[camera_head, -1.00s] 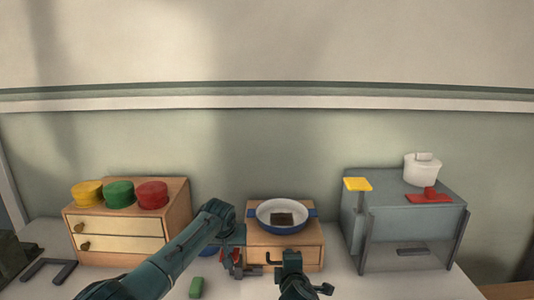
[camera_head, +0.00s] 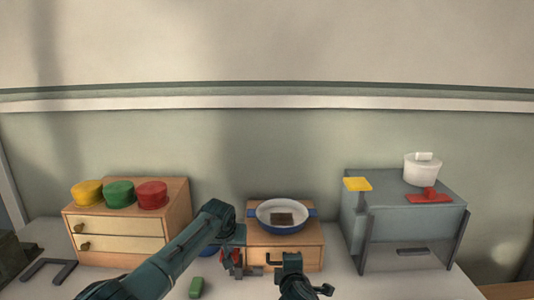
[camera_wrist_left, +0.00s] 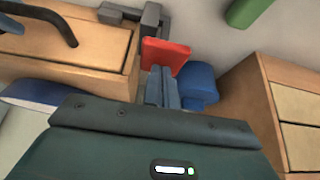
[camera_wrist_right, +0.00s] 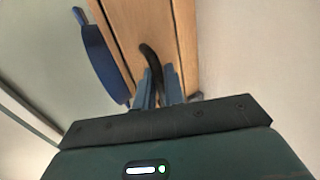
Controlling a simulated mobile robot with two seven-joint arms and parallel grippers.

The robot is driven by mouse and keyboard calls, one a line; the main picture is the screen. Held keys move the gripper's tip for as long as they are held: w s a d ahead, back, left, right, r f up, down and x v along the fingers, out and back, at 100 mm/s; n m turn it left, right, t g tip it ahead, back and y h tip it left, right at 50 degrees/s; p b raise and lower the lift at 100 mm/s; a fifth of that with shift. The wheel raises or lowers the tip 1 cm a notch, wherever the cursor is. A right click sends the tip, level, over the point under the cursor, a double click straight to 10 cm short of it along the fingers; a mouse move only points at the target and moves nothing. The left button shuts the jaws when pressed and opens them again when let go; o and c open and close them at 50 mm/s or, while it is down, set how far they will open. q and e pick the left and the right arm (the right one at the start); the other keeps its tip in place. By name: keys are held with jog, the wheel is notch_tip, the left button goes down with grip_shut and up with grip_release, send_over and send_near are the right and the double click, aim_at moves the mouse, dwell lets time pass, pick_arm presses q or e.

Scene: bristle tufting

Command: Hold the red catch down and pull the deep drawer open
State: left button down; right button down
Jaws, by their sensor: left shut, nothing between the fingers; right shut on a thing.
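The small wooden cabinet in the middle (camera_head: 318,235) has a drawer front (camera_head: 308,257) with a dark curved handle (camera_wrist_right: 150,55). The drawer looks shut in the head view. The red catch (camera_wrist_left: 165,55) is beside the cabinet's left side, on a grey bracket (camera_wrist_left: 148,18). My left gripper (camera_wrist_left: 160,82) is shut and empty, its fingertips at the red catch; exact contact is hard to tell. My right gripper (camera_wrist_right: 158,82) is shut on the handle in front of the drawer. In the head view my right wrist hides part of the drawer front.
A blue-rimmed pan (camera_head: 270,207) with a brown block (camera_head: 282,218) sits on the cabinet. A green block (camera_head: 196,287) lies on the table. A drawer chest (camera_head: 175,215) stands left, a grey cabinet (camera_head: 415,222) right. A blue object (camera_wrist_left: 198,82) is beside the catch.

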jog(key=shift+s, duration=2.4)
jog(key=c, duration=1.2)
grip_release()
jog(key=shift+c, duration=0.2)
jog(key=v, duration=0.8)
pick_arm(q)
notch_tip(320, 180, up, 9)
